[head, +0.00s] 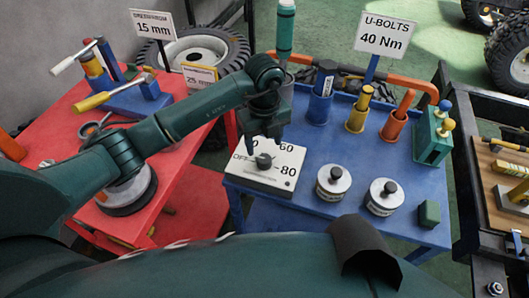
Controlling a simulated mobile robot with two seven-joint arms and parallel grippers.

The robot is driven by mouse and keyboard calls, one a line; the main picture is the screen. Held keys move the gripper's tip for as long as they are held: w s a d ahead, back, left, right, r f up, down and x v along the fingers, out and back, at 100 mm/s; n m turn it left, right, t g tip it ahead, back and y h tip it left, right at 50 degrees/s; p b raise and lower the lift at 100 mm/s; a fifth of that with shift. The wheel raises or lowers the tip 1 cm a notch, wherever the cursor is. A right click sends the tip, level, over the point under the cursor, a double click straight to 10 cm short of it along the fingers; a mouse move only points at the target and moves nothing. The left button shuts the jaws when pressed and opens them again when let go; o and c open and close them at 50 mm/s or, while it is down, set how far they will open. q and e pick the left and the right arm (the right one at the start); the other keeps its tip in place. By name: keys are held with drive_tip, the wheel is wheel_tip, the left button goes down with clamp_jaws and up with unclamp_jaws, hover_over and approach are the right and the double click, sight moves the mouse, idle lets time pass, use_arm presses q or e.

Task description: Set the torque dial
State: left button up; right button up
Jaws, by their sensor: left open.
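The torque dial (282,174) is a white box on the near left part of the blue table. Its face reads OFF, 60 and 80, and my gripper hides part of the scale. A dark round knob (264,160) sits on its top face; I cannot tell which mark it points to. My left gripper (263,143) is open, pointing down just above the knob, with its fingertips close to it. I cannot tell whether they touch it. A sign (386,34) behind the table reads "U-BOLTS 40 Nm". My right gripper is not in view.
A red table (191,192) with tools stands left, a dark-framed bench (508,200) right.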

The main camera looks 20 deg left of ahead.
sight(264, 158)
use_arm(q)
wheel_tip(264, 158, down, 6)
drive_tip(key=shift+r, duration=0.15)
drive_tip(key=shift+c, duration=0.5)
drive_tip(key=c, duration=0.9)
